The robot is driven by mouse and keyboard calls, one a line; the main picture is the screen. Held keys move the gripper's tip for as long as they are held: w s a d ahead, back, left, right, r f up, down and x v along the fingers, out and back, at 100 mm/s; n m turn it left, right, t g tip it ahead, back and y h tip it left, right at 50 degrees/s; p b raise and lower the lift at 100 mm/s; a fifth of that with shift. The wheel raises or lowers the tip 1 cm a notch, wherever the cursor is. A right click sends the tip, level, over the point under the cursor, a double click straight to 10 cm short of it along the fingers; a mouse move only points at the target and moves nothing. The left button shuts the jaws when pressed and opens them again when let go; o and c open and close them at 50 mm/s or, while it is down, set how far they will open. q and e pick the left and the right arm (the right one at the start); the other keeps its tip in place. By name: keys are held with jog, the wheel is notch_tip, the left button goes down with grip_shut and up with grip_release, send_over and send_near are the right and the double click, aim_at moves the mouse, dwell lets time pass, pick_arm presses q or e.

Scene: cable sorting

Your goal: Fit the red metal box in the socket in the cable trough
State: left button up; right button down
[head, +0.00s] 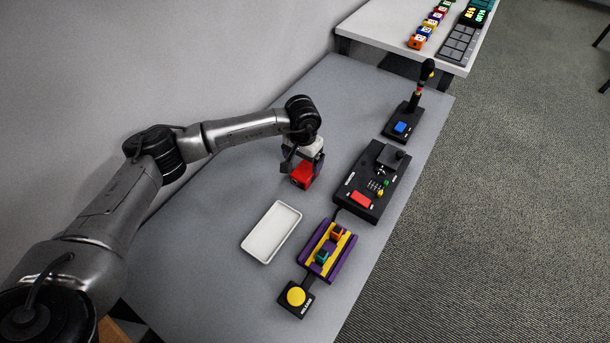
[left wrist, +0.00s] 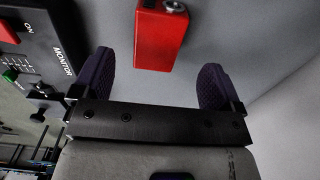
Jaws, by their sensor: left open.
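The red metal box (head: 302,176) is directly below my left gripper (head: 303,165), over the grey table. In the left wrist view the red box (left wrist: 160,38) lies between and beyond the two dark fingertips, with a gap on each side; a round silver part shows at its end. The left gripper is open. The cable trough (head: 341,261) is purple and yellow and lies nearer the front of the table. An orange block (head: 337,234) and a teal-green block (head: 321,257) sit in it, with a space between them. My right gripper is not in view.
An empty white tray (head: 250,246) lies left of the trough. A yellow button box (head: 296,296) is at its near end and a black monitor panel (head: 364,190) at its far end. A black stand with a blue button (head: 401,127) is farther back. Bare table surrounds the red box.

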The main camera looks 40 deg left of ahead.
aim_at(303, 172)
pick_arm(q)
jog(key=shift+s+f, duration=0.15)
jog(key=shift+f, duration=0.35)
jog(key=shift+w+f, duration=0.15)
jog(key=shift+w, duration=0.05)
jog(key=f, duration=0.2)
jog(key=f+b, duration=0.1)
jog(key=f, duration=0.1)
jog(key=shift+s+d+f, duration=0.1)
jog(key=shift+s+f, duration=0.05)
jog(key=shift+s, duration=0.05)
jog(key=shift+f+b, duration=0.35)
jog(key=shift+f, duration=0.1)
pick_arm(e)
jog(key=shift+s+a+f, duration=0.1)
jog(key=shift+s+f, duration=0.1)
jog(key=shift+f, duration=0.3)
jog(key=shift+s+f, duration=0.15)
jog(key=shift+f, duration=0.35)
pick_arm(q)
jog(key=shift+r, duration=0.1)
jog(key=c, duration=1.2)
